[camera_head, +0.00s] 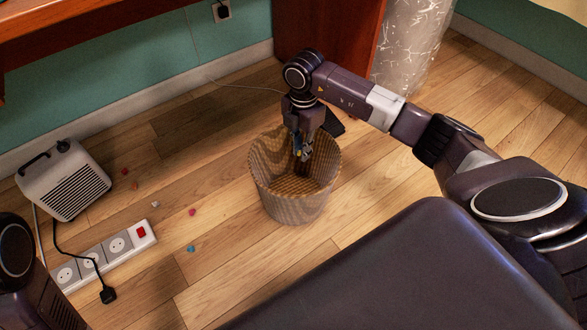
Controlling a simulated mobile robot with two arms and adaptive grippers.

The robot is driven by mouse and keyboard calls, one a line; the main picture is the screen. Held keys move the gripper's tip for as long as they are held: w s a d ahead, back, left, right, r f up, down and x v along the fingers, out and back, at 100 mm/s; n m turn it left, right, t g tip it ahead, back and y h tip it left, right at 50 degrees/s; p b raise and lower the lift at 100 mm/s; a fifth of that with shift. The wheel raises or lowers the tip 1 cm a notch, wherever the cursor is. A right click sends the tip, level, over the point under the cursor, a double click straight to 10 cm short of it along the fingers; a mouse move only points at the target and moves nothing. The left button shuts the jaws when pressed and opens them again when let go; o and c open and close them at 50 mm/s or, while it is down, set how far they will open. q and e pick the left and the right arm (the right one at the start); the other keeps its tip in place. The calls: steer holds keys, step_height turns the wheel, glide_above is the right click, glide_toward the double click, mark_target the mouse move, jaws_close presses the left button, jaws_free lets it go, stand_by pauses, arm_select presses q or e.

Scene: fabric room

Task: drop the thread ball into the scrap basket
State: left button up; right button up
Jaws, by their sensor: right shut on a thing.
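The scrap basket (293,208) is a round woven tan basket standing upright on the wooden floor in the middle of the view. My right gripper (301,158) comes down from above, with its fingers inside the basket's mouth. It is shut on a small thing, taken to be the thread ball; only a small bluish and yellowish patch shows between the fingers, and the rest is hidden. The basket's floor is partly hidden by the gripper and the near wall. My left gripper is out of view; only part of my left arm shows at the lower left.
A white heater (66,183) and a power strip (104,256) with a black plug (108,294) lie at the left. Several small coloured scraps are scattered on the floor (225,265). A flat dark thing (333,122) lies behind the basket, near a wooden cabinet (325,35) and a clear wrapped roll (409,42).

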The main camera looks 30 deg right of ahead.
steer(key=o, duration=0.7)
step_height(320, 180, up, 12)
stand_by(0.4)
